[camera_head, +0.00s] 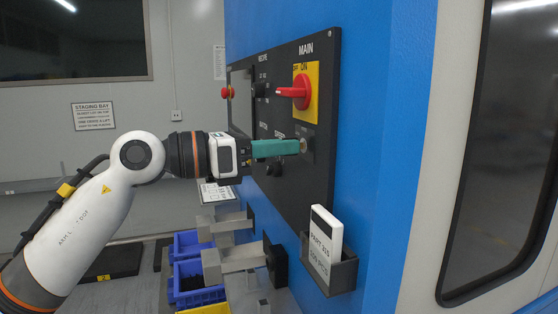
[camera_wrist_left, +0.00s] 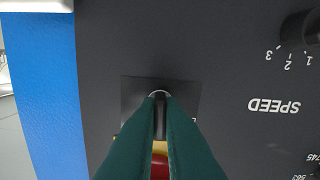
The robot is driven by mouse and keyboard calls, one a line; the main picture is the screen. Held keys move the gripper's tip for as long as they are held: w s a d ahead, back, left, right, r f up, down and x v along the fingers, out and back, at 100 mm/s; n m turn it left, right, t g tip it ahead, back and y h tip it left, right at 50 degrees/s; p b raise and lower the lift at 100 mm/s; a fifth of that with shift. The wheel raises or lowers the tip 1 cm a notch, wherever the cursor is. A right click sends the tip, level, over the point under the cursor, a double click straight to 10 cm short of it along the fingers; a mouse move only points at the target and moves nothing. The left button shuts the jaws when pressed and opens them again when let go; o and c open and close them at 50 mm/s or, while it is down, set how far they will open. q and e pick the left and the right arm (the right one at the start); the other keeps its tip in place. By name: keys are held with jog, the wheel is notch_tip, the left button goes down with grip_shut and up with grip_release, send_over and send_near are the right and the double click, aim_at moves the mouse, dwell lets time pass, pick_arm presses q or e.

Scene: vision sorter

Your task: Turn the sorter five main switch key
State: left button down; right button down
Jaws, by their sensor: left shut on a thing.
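The key switch shows as a round metal lock (camera_head: 304,146) on a dark plate, low on the black control panel (camera_head: 318,190), below the red main switch handle (camera_head: 296,92) on its yellow plate. The handle points left. My left gripper (camera_head: 296,147) reaches the lock from the left with its long teal fingers. In the left wrist view, the fingertips (camera_wrist_left: 160,102) are shut on a dark key (camera_wrist_left: 160,118) at the ringed lock. The fingers hide much of the key, so its turn angle is hard to tell. My right gripper is not in view.
A red button (camera_head: 227,92) and several knobs sit left on the panel. A grey holder (camera_head: 333,276) with a white card (camera_head: 325,236) sticks out below the key. Blue bins (camera_head: 195,270) stand below my left gripper. A dark-windowed door is at right.

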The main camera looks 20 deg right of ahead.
pick_arm(q)
jog(key=shift+f+m, duration=0.15)
jog(key=shift+m, duration=0.45)
jog(key=c, duration=1.6)
grip_release()
jog(key=shift+o, duration=0.2)
jog(key=a+b, duration=0.3)
jog(key=a, duration=0.9)
jog(key=shift+s, duration=0.2)
